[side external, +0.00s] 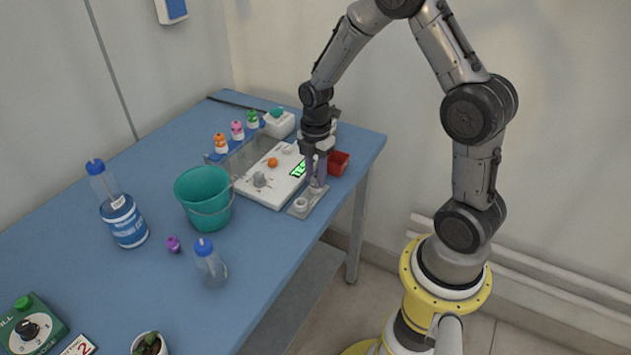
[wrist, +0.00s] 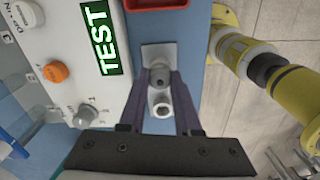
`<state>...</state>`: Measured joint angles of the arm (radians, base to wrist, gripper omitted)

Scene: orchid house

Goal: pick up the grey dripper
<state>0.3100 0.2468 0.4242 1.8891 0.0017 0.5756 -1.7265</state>
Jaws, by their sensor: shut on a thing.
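The grey dripper (wrist: 160,76) is a small rounded grey piece between my fingertips in the wrist view. In the side view it shows small at the tips of my gripper (side external: 317,172), over the far end of a pale narrow plate (side external: 303,211). My gripper (wrist: 161,80) is shut on the dripper, with one finger on either side. The fingers hide part of it, and I cannot tell whether it touches the plate.
A white panel (side external: 262,200) with an orange knob (side external: 272,162), a grey knob (side external: 260,180) and a green TEST label (wrist: 103,37) lies left of the plate. A red bin (side external: 338,163) is behind it. A teal bucket (side external: 204,197) stands further left. The table edge is close on the right.

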